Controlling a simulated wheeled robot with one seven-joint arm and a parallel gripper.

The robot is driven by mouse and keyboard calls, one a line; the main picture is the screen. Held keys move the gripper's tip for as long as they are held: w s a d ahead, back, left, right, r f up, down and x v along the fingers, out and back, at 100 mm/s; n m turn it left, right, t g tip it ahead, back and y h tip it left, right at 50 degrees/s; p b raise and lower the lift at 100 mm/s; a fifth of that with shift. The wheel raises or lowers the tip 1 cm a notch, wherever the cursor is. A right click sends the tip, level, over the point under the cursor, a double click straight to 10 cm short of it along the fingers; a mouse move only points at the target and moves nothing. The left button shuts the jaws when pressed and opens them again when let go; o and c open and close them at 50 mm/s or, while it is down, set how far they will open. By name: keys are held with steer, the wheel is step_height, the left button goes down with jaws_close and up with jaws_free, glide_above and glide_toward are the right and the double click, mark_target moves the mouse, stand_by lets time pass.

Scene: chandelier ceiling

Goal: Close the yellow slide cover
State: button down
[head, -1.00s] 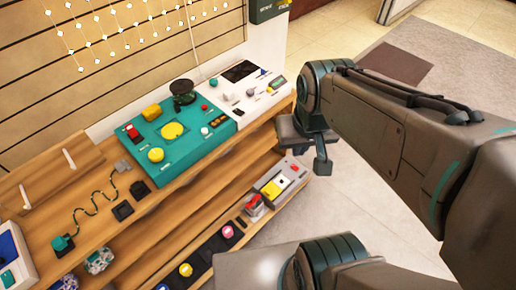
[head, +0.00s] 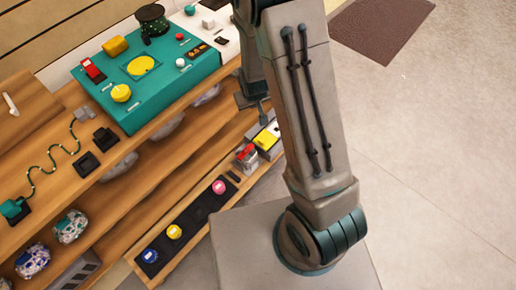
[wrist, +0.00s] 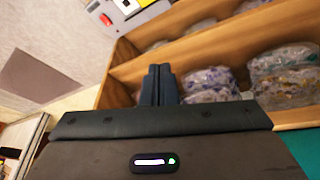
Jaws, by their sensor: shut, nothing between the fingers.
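A grey box (head: 257,147) sits at the right end of the lower shelf. A flat yellow piece (head: 266,139), which looks like the slide cover, is on its top, with a red part (head: 245,153) beside it. My gripper (head: 262,112) hangs just above and behind this box in the head view, partly hidden by my arm. In the wrist view my gripper's dark fingers (wrist: 159,85) are together and empty. The red part (wrist: 106,19) shows at the top of the wrist view.
A teal panel (head: 190,83) with yellow, red and black controls stands on the upper shelf. A dark strip (head: 188,224) with several coloured buttons lies on the lower shelf. Wrapped bundles (wrist: 207,84) sit on a shelf.

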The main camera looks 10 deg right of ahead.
step_height(320, 180, down, 16)
steer(key=w+n+b, duration=0.1)
steer(key=b, duration=0.4)
steer(key=n+t+h+b, duration=0.1)
steer(key=n+t+b, duration=0.2)
steer(key=b, duration=0.3)
glide_toward(259, 144)
steer(key=b+x, duration=0.3)
steer(key=x, duration=0.2)
steer(key=shift+w+a+b, duration=0.15)
steer(key=shift+a+b, duration=0.05)
steer(key=shift+b, duration=0.2)
